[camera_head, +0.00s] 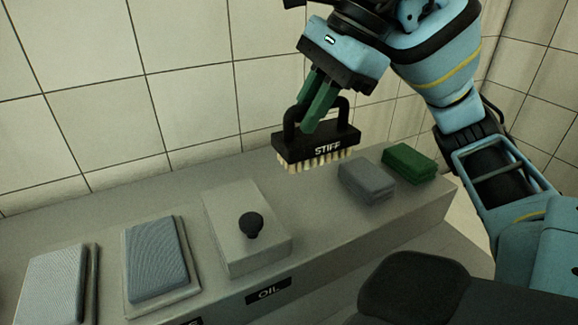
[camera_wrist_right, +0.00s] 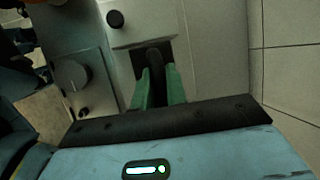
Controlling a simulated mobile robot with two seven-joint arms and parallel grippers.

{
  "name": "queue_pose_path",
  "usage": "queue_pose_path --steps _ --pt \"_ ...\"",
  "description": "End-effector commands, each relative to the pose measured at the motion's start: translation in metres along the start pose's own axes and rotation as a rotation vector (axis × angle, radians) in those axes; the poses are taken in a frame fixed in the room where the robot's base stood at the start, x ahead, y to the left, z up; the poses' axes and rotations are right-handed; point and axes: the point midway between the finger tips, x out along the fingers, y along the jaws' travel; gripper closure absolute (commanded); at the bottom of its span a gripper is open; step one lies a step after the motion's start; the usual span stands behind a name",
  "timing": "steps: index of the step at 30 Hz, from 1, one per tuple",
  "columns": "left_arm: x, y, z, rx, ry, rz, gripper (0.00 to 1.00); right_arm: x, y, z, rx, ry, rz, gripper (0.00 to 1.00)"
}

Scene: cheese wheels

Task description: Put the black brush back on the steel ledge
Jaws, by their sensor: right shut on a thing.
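The black brush (camera_head: 317,147) has "STIFF" in white on its side, cream bristles pointing down and a loop handle on top. My right gripper (camera_head: 317,115) has its green fingers shut on the handle and holds the brush nearly upright. In the right wrist view the fingers (camera_wrist_right: 158,88) close around the dark handle (camera_wrist_right: 155,62); the bristles are hidden there. The grey steel ledge (camera_head: 318,215) runs along the tiled wall, with the brush over its back part. I cannot tell whether the bristles touch it. My left gripper is not in view.
On the ledge, a grey box (camera_head: 232,210) with a black knob (camera_head: 251,225) stands left of the brush, above an "OIL" label (camera_head: 268,290). Grey pads (camera_head: 368,178) and green pads (camera_head: 410,162) lie to the right. Textured grey blocks (camera_head: 156,258) lie further left.

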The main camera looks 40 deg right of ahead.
Motion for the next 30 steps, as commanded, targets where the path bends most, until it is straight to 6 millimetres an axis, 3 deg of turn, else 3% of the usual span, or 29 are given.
queue_pose_path --steps 7,15,25,30 --pt "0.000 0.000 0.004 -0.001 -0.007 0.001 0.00 0.005 0.001 -0.002 0.001 0.001 0.001 1.00" --pt "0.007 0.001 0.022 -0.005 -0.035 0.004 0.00 0.045 0.010 -0.019 0.003 0.004 0.003 1.00" --pt "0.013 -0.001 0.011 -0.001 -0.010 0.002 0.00 0.056 0.012 -0.024 0.000 0.000 0.000 1.00" --pt "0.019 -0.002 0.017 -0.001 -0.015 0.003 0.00 0.079 0.017 -0.034 0.003 0.004 0.003 1.00"
